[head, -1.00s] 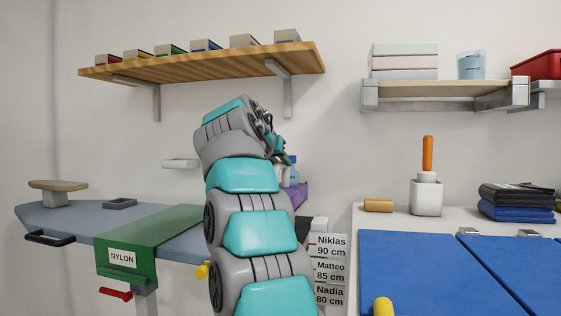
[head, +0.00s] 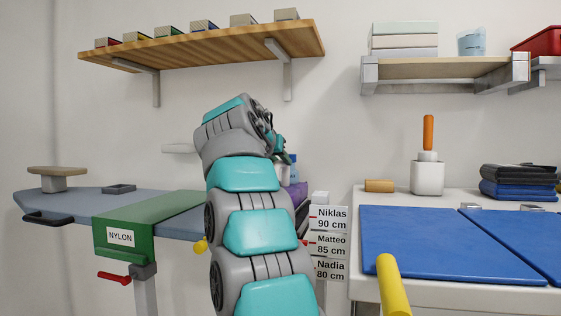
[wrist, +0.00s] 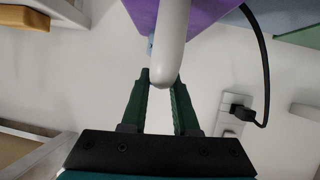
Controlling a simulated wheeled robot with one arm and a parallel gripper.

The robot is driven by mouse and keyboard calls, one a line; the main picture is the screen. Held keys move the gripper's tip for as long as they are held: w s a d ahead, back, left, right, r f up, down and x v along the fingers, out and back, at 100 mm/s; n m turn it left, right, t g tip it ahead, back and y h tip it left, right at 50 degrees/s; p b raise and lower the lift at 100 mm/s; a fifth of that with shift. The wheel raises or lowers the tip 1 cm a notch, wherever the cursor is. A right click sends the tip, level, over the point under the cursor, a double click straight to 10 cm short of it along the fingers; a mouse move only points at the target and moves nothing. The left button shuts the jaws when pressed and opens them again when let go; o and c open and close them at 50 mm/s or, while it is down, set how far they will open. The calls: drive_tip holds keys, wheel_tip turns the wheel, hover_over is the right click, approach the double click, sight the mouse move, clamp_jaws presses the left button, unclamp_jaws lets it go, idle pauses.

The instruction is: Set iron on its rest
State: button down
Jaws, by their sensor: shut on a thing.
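My gripper (wrist: 160,95) is shut on the pale handle (wrist: 171,35) of the purple iron in the wrist view. The iron's purple body (wrist: 207,12) is cut off at the top of that view. In the head view the iron (head: 299,192) shows only partly behind my arm, near the right end of the ironing board (head: 75,204); my fingers are hidden there. A small grey frame (head: 119,188), which looks like the iron rest, lies on the board to the left, apart from the iron.
A black cord (wrist: 264,60) runs to a wall socket (wrist: 231,111). A green NYLON cloth (head: 150,220) drapes over the board; a small padded stand (head: 57,172) is at its left end. Label cards (head: 330,243) hang right of my arm. A yellow bar (head: 393,285) rises at the front right.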

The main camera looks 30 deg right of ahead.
drive_tip(key=c, duration=0.6)
unclamp_jaws()
